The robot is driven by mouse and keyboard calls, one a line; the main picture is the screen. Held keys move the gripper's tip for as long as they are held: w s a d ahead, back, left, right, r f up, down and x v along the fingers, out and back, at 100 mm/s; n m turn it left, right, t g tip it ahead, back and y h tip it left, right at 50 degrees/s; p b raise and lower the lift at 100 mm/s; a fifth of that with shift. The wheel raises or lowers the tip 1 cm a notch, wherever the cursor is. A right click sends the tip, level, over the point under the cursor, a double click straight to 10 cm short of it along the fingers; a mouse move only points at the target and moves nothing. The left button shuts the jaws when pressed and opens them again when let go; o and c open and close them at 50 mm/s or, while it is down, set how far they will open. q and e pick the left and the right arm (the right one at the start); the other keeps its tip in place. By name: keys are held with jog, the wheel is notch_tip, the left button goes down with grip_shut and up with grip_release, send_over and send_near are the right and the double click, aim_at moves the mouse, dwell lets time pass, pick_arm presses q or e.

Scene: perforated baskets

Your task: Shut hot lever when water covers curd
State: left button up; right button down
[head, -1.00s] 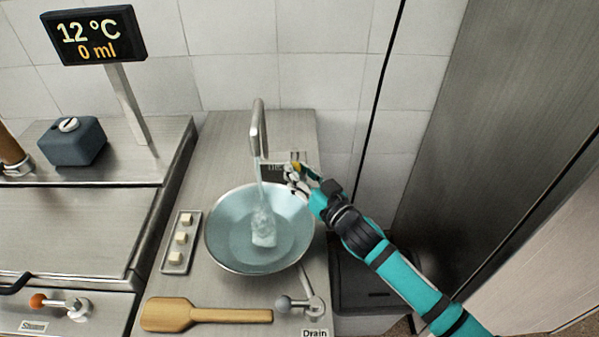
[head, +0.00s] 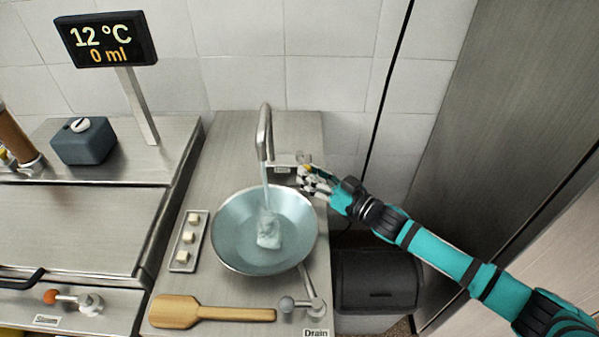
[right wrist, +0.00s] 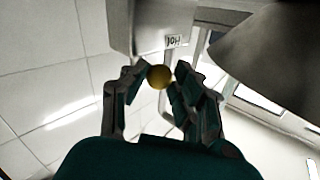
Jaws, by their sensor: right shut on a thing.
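A wide metal bowl (head: 228,252) stands under the spout (head: 265,135) and holds pale blue water. A whitish curd block (head: 268,236) sits in the middle of the bowl. Whether water fully covers its top I cannot tell. A thin water stream (head: 265,190) runs from the spout toward it. My right gripper (head: 311,180) is at the tap, right of the spout. In the right wrist view its fingers are shut on the yellow round knob (right wrist: 160,76) of the hot lever, beside a label reading HOT (right wrist: 173,41). My left gripper is not in view.
A display (head: 105,40) reads 12 °C and 0 ml. A small tray (head: 180,265) of white cubes is left of the bowl. A wooden paddle (head: 180,312) and the drain lever (head: 300,303) lie in front. A dark bin (head: 378,280) stands at the right.

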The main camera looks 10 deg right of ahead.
jog(key=c, duration=1)
grip_release()
jog(key=v, duration=1.2)
jog(key=shift+s, duration=0.1)
